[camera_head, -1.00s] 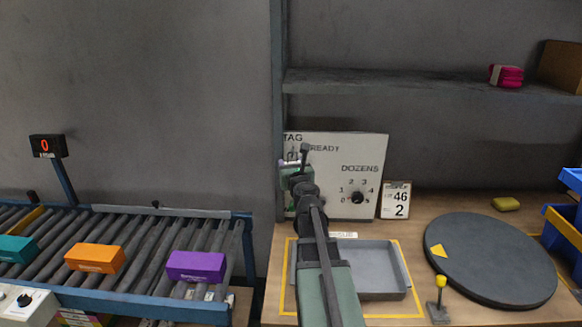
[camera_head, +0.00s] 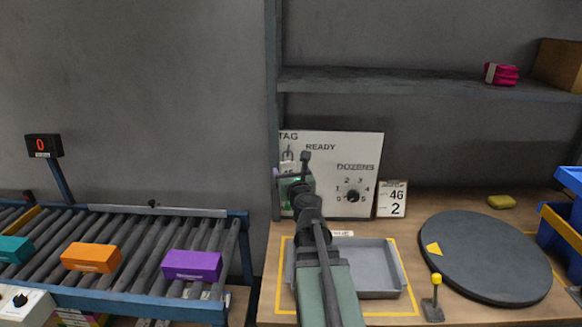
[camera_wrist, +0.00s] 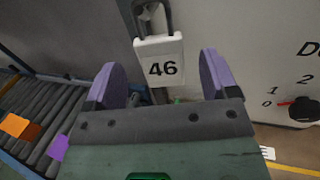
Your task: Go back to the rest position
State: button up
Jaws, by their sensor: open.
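My gripper (camera_wrist: 163,80) is open in the wrist view, with its two purple fingers apart. A white tag marked 46 (camera_wrist: 160,60) hangs on a dark hook beyond the fingers and shows between them. I see nothing held. In the head view my arm reaches forward over the grey tray toward the white panel (camera_head: 352,152) marked TAG, READY and DOZENS. The gripper end (camera_head: 290,172) is in front of the panel's left part, and the arm hides part of it.
A grey tray (camera_head: 385,293) lies below my arm. A dark round turntable (camera_head: 490,265) and a yellow-knobbed lever (camera_head: 434,290) are to the right. A card marked 46 and 2 (camera_head: 392,200) stands by the panel. A roller conveyor (camera_head: 135,245) with coloured boxes is at left.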

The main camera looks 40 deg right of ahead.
jog(key=v, duration=0.5)
jog(key=shift+s, duration=0.1)
jog(key=a+f+n+g+y+p, duration=0.1)
jog(key=a+f+n+g+y, duration=0.4)
jog(key=a+n, duration=0.7)
jog(key=a+f+n+g+y+p, duration=0.1)
jog(key=a+f+n+g+y, duration=0.35)
jog(key=n, duration=1.25)
jog(key=s+a+f+n+g+h+p, duration=0.1)
jog(key=s+a+n+g, duration=0.2)
jog(key=a+n, duration=0.3)
jog(key=s+a+f+n+g+p, duration=0.1)
jog(key=s+a+f+n+g, duration=0.1)
jog(key=a+n, duration=0.4)
jog(key=s+a+g, duration=0.1)
jog(key=s+a, duration=0.1)
jog(key=a, duration=0.1)
jog(key=shift+s+a+g+h, duration=0.3)
jog(key=shift+s+g+h, duration=0.05)
jog(key=shift+s, duration=0.05)
